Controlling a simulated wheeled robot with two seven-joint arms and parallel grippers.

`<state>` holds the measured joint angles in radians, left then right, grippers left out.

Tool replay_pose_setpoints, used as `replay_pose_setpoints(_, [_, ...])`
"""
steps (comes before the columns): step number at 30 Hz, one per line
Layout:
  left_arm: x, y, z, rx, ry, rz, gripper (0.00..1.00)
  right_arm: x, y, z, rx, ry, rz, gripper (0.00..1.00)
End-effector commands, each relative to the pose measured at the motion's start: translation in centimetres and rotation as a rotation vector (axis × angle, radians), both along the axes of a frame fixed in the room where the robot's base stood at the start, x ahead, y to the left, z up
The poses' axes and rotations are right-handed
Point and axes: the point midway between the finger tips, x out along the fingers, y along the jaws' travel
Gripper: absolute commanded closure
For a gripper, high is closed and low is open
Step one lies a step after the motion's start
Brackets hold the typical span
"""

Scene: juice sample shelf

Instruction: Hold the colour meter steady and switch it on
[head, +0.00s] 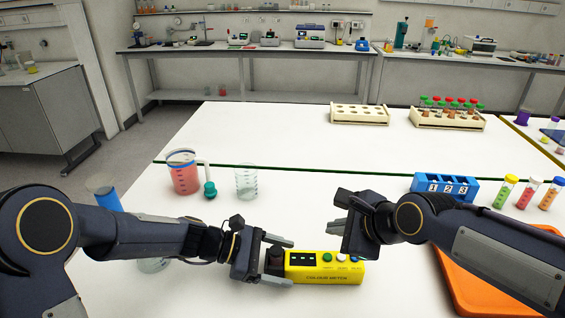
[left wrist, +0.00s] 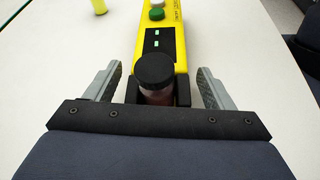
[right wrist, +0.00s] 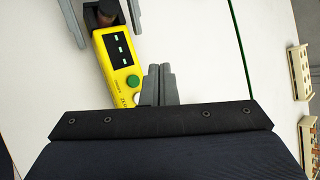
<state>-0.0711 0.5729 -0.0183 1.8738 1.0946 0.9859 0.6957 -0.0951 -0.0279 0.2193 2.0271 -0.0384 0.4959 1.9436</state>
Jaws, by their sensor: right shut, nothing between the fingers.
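The yellow colour meter (head: 325,276) lies on the white table, with a dark display (head: 301,259) and green, white and blue buttons along its top. Small pale-green marks show on the display in the left wrist view (left wrist: 160,42). A black-capped vial (left wrist: 155,72) stands in the dark holder at the meter's left end. My left gripper (head: 289,262) is open, its fingers on either side of that end, with small gaps visible in the left wrist view. My right gripper (head: 338,210) is shut and empty above the meter; its fingertips (right wrist: 158,70) appear beside the green button (right wrist: 133,80).
A jug of pink liquid (head: 184,178), a teal-green stopper (head: 210,189) and a glass beaker (head: 246,182) stand behind my left arm. A blue numbered rack (head: 430,188), several coloured tubes and an orange tray (head: 480,285) are at right.

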Motion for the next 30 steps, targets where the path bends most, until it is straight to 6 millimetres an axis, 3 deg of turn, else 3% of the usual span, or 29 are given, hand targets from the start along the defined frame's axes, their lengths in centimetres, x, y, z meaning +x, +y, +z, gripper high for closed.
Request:
replay_pose_setpoints(11, [0.1,0.5,0.5,-0.005,-0.003,0.002,0.19,0.0,0.0,0.0,0.0,0.0,0.0,1.0])
replay_pose_setpoints(21, [0.0,5.4,2.4,-0.003,-0.005,0.004,0.19,0.0,0.0,0.0,0.0,0.0,0.0,1.0])
replay_pose_setpoints(26, [-0.2,6.8,3.1,0.002,-0.01,-0.001,0.19,-0.1,-0.1,0.0,-0.006,-0.003,0.005,1.0])
replay_pose_setpoints(30, [-1.9,8.0,4.3,0.056,-0.106,-0.037,0.19,-1.4,-1.5,0.0,-0.085,-0.038,0.066,1.0])
